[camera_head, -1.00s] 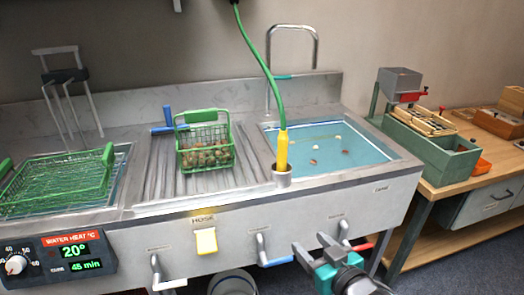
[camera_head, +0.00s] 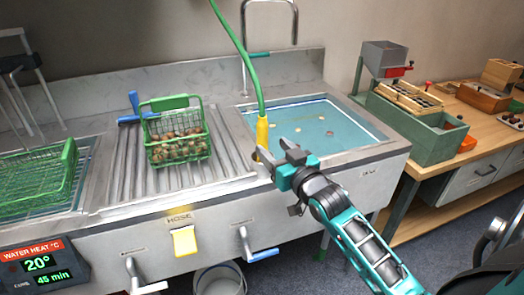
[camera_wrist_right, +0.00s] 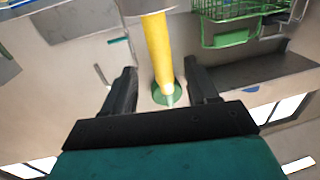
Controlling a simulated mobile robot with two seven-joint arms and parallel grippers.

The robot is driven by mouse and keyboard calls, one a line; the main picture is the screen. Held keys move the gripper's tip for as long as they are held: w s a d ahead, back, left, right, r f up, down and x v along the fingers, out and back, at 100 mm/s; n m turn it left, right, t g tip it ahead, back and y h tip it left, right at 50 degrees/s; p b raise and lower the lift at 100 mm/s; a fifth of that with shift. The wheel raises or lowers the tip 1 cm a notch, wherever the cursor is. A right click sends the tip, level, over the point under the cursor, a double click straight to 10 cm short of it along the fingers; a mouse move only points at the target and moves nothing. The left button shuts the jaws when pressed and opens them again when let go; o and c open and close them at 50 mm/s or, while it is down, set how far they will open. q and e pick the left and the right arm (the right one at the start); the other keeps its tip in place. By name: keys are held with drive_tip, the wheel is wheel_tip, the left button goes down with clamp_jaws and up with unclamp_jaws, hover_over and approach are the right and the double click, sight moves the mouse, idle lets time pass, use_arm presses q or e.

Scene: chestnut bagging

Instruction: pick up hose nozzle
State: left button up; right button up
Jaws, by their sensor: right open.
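The yellow hose nozzle (camera_head: 262,132) stands upright at the front edge of the sink, with the green hose (camera_head: 242,58) running up from it. My right gripper (camera_head: 274,152) is open at the nozzle's lower right in the head view, partly covering its lower end. In the right wrist view the nozzle (camera_wrist_right: 158,48) lies between the two open fingers of the gripper (camera_wrist_right: 162,84), with clear gaps on both sides. A round green part surrounds its narrow end there. My left gripper is not in view.
A green basket of chestnuts (camera_head: 178,155) stands on the ribbed drainboard (camera_head: 118,170), left of the nozzle. The water basin (camera_head: 350,130) lies behind and right of my gripper. A blue-handled tap (camera_head: 258,254) sticks out below. A wooden bench (camera_head: 480,140) is at right.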

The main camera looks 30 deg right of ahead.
sight(265, 141)
drive_tip(key=shift+w+d+f, duration=0.1)
drive_tip(key=shift+w, duration=1.5)
drive_tip(key=shift+w+d, duration=0.1)
drive_tip(key=shift+w, duration=1.45)
clamp_jaws()
